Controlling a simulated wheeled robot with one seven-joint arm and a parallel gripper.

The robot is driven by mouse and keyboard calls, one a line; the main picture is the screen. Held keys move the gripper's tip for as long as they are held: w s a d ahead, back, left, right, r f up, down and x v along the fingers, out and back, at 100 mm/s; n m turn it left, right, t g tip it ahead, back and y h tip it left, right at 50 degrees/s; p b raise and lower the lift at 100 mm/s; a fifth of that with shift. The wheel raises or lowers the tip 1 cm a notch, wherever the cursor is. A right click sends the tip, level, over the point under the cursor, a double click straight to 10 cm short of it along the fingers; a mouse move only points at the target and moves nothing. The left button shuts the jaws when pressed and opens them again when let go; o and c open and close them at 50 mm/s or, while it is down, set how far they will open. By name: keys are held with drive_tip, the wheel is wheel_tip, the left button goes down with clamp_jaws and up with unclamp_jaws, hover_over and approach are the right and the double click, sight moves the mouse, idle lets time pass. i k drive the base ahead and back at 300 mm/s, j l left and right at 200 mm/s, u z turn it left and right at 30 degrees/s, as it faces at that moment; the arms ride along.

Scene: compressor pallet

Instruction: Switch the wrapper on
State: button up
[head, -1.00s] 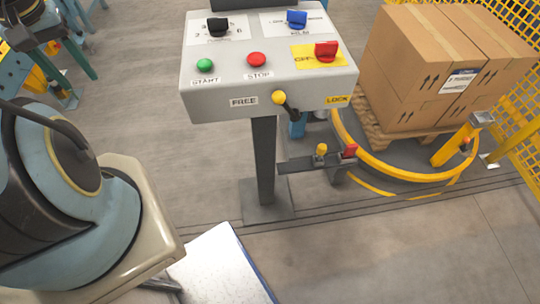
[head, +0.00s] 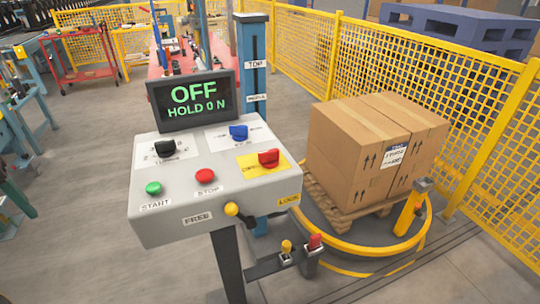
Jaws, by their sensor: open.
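The wrapper's control panel (head: 215,190) stands on a post in the middle of the head view. Its screen (head: 195,98) reads "OFF" and "HOLD 0 N". On the panel are a green START button (head: 153,188), a red STOP button (head: 205,176), a black knob (head: 165,149), a blue knob (head: 239,132) and a red switch (head: 268,158) on a yellow plate. A yellow-ended lever (head: 232,209) sits on the front face between the FREE and LOCK labels. My gripper is not in view.
Cardboard boxes (head: 360,150) stand on a wooden pallet inside a yellow ring (head: 350,246), right of the panel. A yellow mesh fence (head: 400,85) runs behind them. A blue-grey column (head: 253,75) rises behind the panel.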

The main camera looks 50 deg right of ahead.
sight(269, 159)
drive_tip(key=k+l+z, duration=0.2)
drive_tip(key=l, duration=0.15)
drive_tip(key=k+l+z, duration=0.2)
drive_tip(key=l+z, duration=0.2)
drive_tip(key=l, duration=0.25)
drive_tip(key=k+l+z, duration=0.1)
drive_tip(key=l+z, duration=0.15)
drive_tip(key=l, duration=0.15)
